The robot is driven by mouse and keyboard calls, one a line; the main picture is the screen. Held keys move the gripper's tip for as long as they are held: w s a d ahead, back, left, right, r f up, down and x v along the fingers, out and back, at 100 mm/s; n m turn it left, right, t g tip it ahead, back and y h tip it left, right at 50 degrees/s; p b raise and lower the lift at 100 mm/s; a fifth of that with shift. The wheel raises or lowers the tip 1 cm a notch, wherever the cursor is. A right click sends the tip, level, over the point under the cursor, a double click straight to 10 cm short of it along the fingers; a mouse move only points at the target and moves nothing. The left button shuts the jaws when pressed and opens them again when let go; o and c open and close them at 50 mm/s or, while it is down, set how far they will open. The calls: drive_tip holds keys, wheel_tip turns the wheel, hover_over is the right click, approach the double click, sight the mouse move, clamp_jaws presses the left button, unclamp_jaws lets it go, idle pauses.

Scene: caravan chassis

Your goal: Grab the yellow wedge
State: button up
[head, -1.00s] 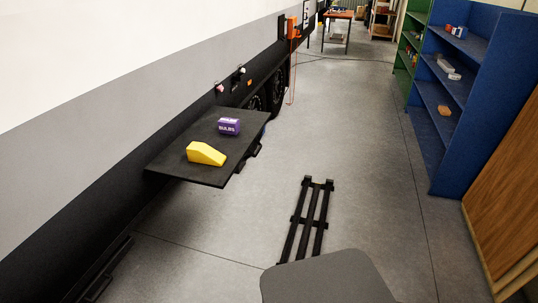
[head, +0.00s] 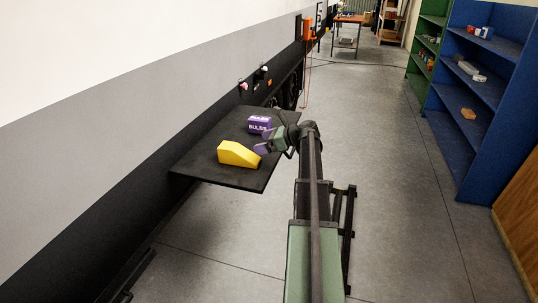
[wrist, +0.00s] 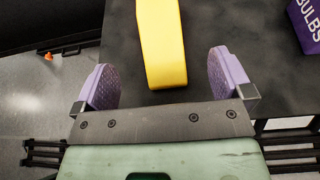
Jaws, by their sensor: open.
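The yellow wedge (head: 238,154) lies on a black shelf board (head: 198,168) that juts from the caravan's side. In the wrist view the wedge (wrist: 162,45) lies ahead of my gripper (wrist: 164,84), with its near end between the two purple fingertips. There is a gap on each side. My gripper is open and empty. In the head view my gripper (head: 264,142) is at the board's right edge, just right of the wedge.
A purple box marked BULBS (head: 259,124) stands on the board behind the wedge, close to my gripper. The caravan wall (head: 120,120) rises on the left. A blue shelf unit (head: 470,150) stands at the right. Grey floor lies between.

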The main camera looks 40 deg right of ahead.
sight(237, 148)
drive_tip(key=b+x, duration=0.2)
drive_tip(key=x, duration=0.4)
drive_tip(key=shift+a, duration=0.3)
drive_tip(key=b+x, duration=0.1)
drive_tip(key=x, duration=0.1)
drive_tip(key=b+x, duration=0.1)
drive_tip(key=x, duration=0.2)
drive_tip(key=shift+d+f+b, duration=0.2)
drive_tip(key=shift+d+b, duration=0.05)
drive_tip(key=shift+b, duration=0.05)
drive_tip(key=shift+w+a, duration=0.1)
drive_tip(key=shift+w, duration=0.05)
drive_tip(key=shift+r, duration=0.1)
drive_tip(key=shift+c, duration=0.3)
drive_tip(key=c, duration=1.1)
drive_tip(key=shift+r, duration=0.15)
